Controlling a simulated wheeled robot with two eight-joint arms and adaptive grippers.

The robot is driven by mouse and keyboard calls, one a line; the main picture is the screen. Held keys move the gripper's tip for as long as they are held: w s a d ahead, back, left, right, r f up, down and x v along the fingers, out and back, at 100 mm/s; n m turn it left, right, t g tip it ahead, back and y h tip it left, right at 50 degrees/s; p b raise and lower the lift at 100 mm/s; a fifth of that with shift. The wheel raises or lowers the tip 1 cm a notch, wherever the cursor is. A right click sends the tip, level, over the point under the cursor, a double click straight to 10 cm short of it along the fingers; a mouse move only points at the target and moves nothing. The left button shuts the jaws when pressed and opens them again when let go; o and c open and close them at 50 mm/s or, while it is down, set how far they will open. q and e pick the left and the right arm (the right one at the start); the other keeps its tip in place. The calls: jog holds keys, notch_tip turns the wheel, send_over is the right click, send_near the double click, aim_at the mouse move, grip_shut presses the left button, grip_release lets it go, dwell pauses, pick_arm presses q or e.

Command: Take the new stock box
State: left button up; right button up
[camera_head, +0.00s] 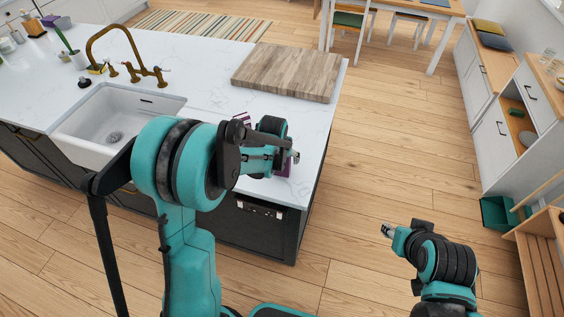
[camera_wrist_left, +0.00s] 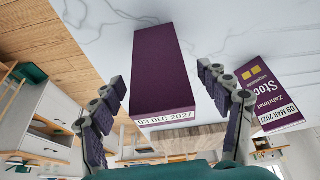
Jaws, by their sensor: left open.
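In the left wrist view, a purple box (camera_wrist_left: 158,55) with the date 03 DEC 2027 lies on the white countertop, between the spread fingers of my left gripper (camera_wrist_left: 160,78). The gripper is open, with a gap on each side of the box. A second purple box (camera_wrist_left: 268,90), labelled "Stoc" and 09 MAR 2027, is outside the right finger. In the head view my left gripper (camera_head: 282,156) is over the counter's right end; only purple bits (camera_head: 284,170) show around it, the rest hidden by my arm. My right gripper (camera_head: 387,230) is over the floor, its jaws too small to judge.
A wooden board (camera_head: 288,72) lies on the island counter (camera_head: 205,75) behind my left gripper. A white sink (camera_head: 112,122) with a brass faucet (camera_head: 120,55) is to the left. Cabinets (camera_head: 500,135) and a green bin (camera_head: 497,214) stand at the right. The floor between is clear.

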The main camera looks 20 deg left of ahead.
pick_arm(q)
jog(key=c, duration=1.4)
jog(key=shift+o, duration=0.2)
jog(key=shift+r, duration=0.1)
